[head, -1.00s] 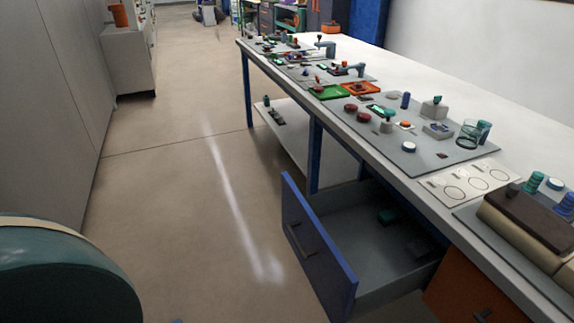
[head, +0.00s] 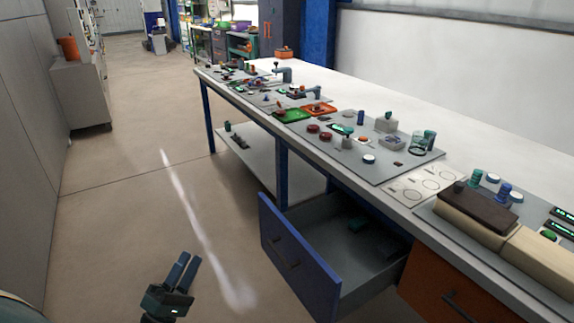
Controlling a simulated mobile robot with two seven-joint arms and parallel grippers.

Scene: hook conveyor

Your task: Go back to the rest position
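My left gripper (head: 184,272) shows at the bottom left of the head view, over the bare floor and left of the open drawer. Its two dark blue-grey fingers point up and lie close together, with a thin gap seen between them. I see nothing held in it, but I cannot tell from this angle whether it is open or shut. My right gripper is out of the frame.
A blue-fronted drawer (head: 297,262) stands pulled out from the long workbench (head: 372,193). An orange drawer front (head: 447,288) is at lower right. The floor (head: 130,200) at left is clear.

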